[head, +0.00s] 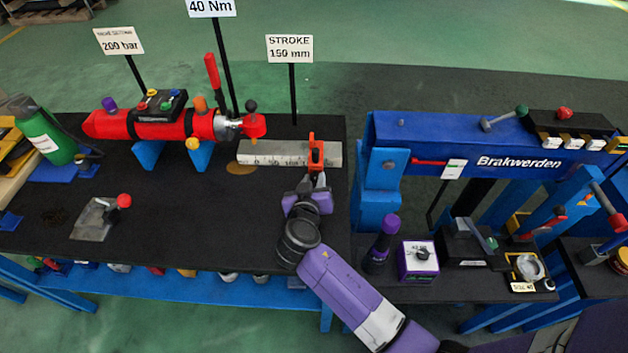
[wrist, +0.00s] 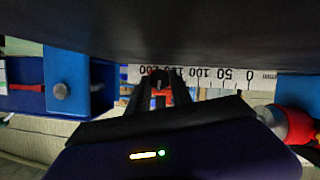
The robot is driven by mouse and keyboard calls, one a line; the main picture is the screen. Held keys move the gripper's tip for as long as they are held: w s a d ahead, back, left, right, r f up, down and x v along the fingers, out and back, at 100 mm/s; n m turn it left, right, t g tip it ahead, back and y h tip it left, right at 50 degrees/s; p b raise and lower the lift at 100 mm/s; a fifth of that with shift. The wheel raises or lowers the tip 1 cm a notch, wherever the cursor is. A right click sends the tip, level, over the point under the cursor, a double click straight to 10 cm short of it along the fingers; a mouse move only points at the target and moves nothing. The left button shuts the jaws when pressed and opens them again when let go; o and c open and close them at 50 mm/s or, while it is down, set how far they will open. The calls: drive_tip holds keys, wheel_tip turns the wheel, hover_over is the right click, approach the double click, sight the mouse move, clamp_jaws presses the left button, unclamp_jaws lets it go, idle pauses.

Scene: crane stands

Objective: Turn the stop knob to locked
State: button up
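The orange-red stop (head: 316,152) sits on the pale ruled bar (head: 270,152) near its right end, under the sign reading STROKE 150 mm. My gripper (head: 314,181) is at the near side of the stop, its two fingers apart and pointing at it. In the wrist view the fingers (wrist: 163,78) stand on either side of a small dark and red part (wrist: 161,96) of the stop, near the 150 to 200 marks of the scale. I cannot tell whether they touch it. The knob's turn position is too small and partly hidden to read.
A red cylinder (head: 205,124) on blue supports lies left of the bar. A blue Brakwerden beam (head: 430,150) stands close on the right. The black bench top (head: 190,215) is mostly clear; a steel plate with a red knob (head: 95,220) sits at left.

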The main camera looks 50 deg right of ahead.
clamp_jaws()
drive_tip(key=shift+f, duration=0.1)
drive_tip(key=m+t+y+b, duration=0.1)
drive_tip(key=m+b, duration=0.1)
drive_tip(key=b, duration=0.2)
drive_tip(key=shift+s+d+f, duration=0.1)
drive_tip(key=shift+s+f, duration=0.05)
drive_tip(key=m+t+b, duration=0.1)
drive_tip(key=m+b, duration=0.1)
drive_tip(key=b, duration=0.1)
drive_tip(key=shift+s+y, duration=0.1)
drive_tip(key=shift+y, duration=0.3)
drive_tip(key=shift+m+t+b, duration=0.4)
drive_tip(key=shift+m+b, duration=0.1)
drive_tip(key=shift+b, duration=0.25)
drive_tip(key=shift+r+y, duration=0.2)
drive_tip(key=shift+y, duration=0.1)
drive_tip(key=o, duration=0.7)
unclamp_jaws()
